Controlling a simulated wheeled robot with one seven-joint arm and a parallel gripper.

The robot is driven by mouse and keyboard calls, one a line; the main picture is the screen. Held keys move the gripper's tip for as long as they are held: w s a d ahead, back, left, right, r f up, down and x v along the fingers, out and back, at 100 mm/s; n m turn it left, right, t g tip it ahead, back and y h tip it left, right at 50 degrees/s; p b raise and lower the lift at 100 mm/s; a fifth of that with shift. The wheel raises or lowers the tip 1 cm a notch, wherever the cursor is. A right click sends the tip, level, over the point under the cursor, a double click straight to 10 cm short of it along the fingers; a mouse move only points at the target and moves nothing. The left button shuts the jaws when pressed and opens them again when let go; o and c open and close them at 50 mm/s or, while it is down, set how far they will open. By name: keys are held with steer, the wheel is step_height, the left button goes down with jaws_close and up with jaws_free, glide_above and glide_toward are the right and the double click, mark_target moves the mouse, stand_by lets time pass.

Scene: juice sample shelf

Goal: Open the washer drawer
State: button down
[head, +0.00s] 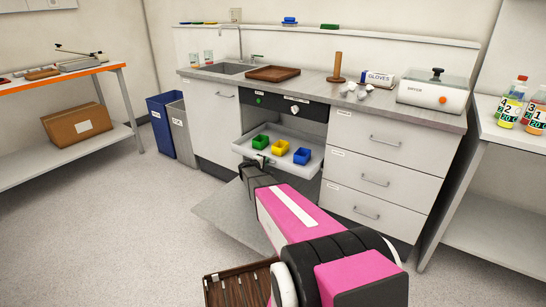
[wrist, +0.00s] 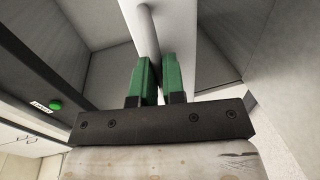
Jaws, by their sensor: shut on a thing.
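The washer (head: 285,105) is built in under the counter, with a black control strip and a green button. Its door (head: 225,218) is folded down, low in front. My gripper (head: 244,168) is at the drawer's front. In the wrist view, its green fingers (wrist: 157,80) are shut on a pale rounded bar (wrist: 146,25), which appears to be the drawer handle. The exact contact is partly hidden by the fingers.
A drawer unit (head: 375,175) stands to the right of the washer, and a sink cabinet (head: 212,120) to the left. Blue (head: 160,125) and grey (head: 180,130) waste bins stand farther left. An orange-edged table (head: 60,76) is at the left. The floor at left is clear.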

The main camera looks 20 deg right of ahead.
steer(key=f+v, duration=0.2)
steer(key=v, duration=0.8)
steer(key=f+v, duration=0.2)
steer(key=v, duration=0.8)
steer(key=shift+s+a, duration=0.3)
steer(key=shift+a, duration=0.2)
steer(key=c, duration=1.2)
jaws_free()
steer(key=shift+r, duration=0.1)
steer(key=v, duration=1)
steer(key=shift+s+a, duration=0.2)
steer(key=shift+a, duration=0.1)
steer(key=shift+r, duration=0.1)
